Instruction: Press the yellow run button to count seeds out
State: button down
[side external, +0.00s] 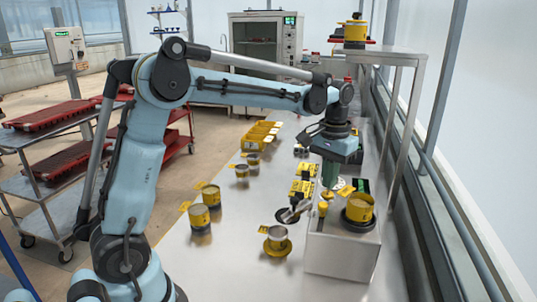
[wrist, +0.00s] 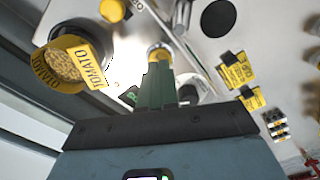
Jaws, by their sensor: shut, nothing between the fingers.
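The yellow run button (side external: 323,208) is a small round knob at the front left of a metal seeder box (side external: 340,258). My gripper (side external: 328,194) points down above the box, its green fingers shut and empty, with the tips close to the button. In the wrist view, the green fingers (wrist: 157,72) end beside a yellow round top with a pale collar (wrist: 160,50), which appears to be the button. I cannot tell whether the tips touch it. A yellow-labelled tomato cup (side external: 360,207) of seeds stands on the box; its label also shows in the wrist view (wrist: 90,62).
A green-lit display (side external: 363,186) sits on the box behind the cup. A metal scoop (side external: 296,211), yellow tags (side external: 300,190) and several cups, including one at the front (side external: 277,240), stand left of the box. A raised metal shelf (side external: 385,54) stands behind, and a wall runs along the right.

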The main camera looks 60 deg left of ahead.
jog(key=shift+f, duration=1)
dwell(0.6)
notch_tip(320, 180, up, 8)
dwell(1.1)
jog(key=m+t, duration=0.2)
jog(key=t, duration=0.2)
send_near(326, 195)
jog(key=s+d, duration=0.3)
jog(key=s, duration=0.2)
jog(key=s+d+f+m+t, duration=0.1)
jog(key=s+f+t, duration=0.2)
jog(key=s+f, duration=0.2)
jog(key=shift+s+f, duration=0.4)
jog(key=shift+s, duration=0.15)
dwell(2.7)
